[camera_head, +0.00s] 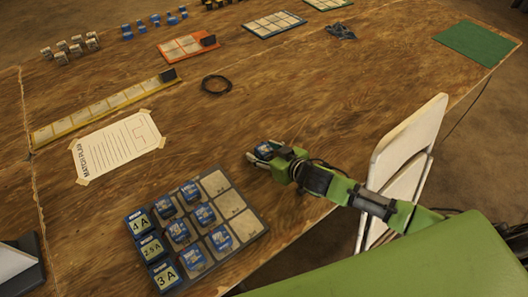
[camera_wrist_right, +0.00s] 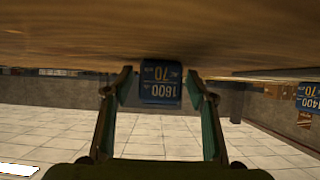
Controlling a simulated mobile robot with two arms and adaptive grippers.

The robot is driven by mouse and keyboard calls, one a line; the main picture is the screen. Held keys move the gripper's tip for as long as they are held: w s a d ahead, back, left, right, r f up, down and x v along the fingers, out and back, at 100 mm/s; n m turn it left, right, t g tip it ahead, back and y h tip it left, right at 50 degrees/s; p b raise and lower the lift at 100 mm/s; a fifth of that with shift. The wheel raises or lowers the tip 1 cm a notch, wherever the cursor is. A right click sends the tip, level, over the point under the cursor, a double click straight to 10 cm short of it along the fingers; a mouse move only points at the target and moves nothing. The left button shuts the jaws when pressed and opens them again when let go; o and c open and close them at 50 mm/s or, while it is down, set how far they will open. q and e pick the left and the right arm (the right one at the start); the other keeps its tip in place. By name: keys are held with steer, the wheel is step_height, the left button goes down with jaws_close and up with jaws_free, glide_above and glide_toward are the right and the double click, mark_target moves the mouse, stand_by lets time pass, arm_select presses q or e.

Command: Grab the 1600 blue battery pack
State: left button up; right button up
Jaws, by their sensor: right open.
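The 1600 blue battery pack (camera_wrist_right: 160,93) shows in the right wrist view, upside down in the picture, with "1600" and "70" on its label. It stands on the wooden table and also shows as a small blue block in the head view (camera_head: 263,149). My right gripper (camera_wrist_right: 160,92) is open, with one finger on each side of the pack; the head view shows it at the pack too (camera_head: 262,153). I cannot tell whether either finger touches it. My left gripper is not in view.
A grey tray (camera_head: 254,217) with several blue packs and 4 A, 2.5 A and 3 A labels lies left of my right gripper. A 1400 pack (camera_wrist_right: 308,98) shows at the right wrist view's edge. A white chair (camera_head: 411,140) stands by the table edge. A black cable coil (camera_head: 216,84) lies beyond.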

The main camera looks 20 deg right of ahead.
steer(key=c, duration=1.4)
